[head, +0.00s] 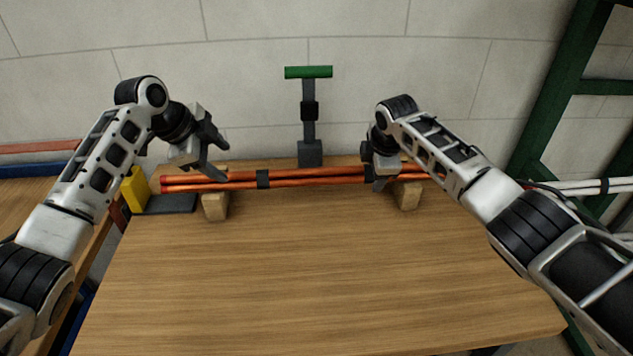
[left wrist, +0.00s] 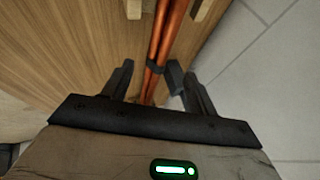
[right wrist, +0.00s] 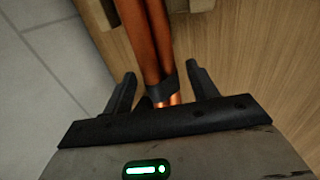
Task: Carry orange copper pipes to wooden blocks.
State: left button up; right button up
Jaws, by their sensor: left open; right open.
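The orange copper pipes (head: 310,178) form a bundle with dark bands, lying across two wooden blocks (head: 215,206) (head: 407,196) near the back of the table. My left gripper (head: 220,160) is open above the left end of the bundle. In the left wrist view the pipes (left wrist: 164,45) run between its fingers (left wrist: 160,90), without visible contact. My right gripper (head: 380,180) is open at the bundle near the right block. In the right wrist view the pipes (right wrist: 150,40) and a dark band lie between its open fingers (right wrist: 160,90). The right arm hides part of the bundle's right end.
A dark stand with a green top bar (head: 308,72) stands behind the pipes. A yellow block (head: 136,190) and a dark pad (head: 171,204) are at the left edge. A green frame (head: 555,100) rises at right. The front of the wooden table (head: 310,280) is clear.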

jog(key=shift+r, duration=0.2)
pick_arm(q)
jog(key=v, duration=0.2)
jog(key=shift+s+a+r, duration=0.1)
jog(key=shift+s+r, duration=0.05)
jog(key=shift+r, duration=0.2)
pick_arm(e)
jog(key=v, duration=1.1)
jog(key=shift+s+r, duration=0.25)
